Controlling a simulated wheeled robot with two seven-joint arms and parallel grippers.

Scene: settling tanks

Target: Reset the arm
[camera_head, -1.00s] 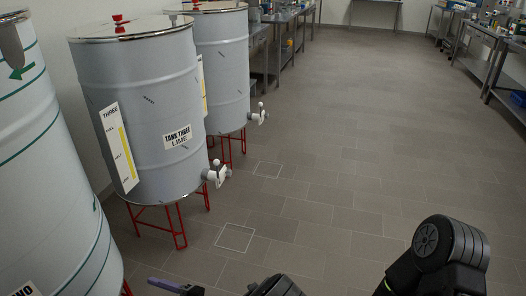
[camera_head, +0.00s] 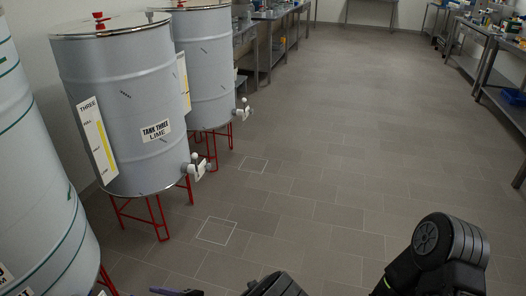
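My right arm (camera_head: 445,250) shows as a black jointed link at the lower right; its gripper is outside the picture. My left arm (camera_head: 275,286) shows as a dark rounded link at the bottom edge. A small purple and dark part (camera_head: 178,292), which looks like the tip of my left gripper, shows at the bottom left; most of it is cut off, so its opening is hidden.
A grey drum labelled Tank Three Lime (camera_head: 125,100) stands on red legs at left, its tap (camera_head: 197,167) facing the floor. Another grey tank (camera_head: 207,70) is behind, a white tank (camera_head: 30,190) nearer. Benches (camera_head: 475,50) line the right. The middle floor is clear.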

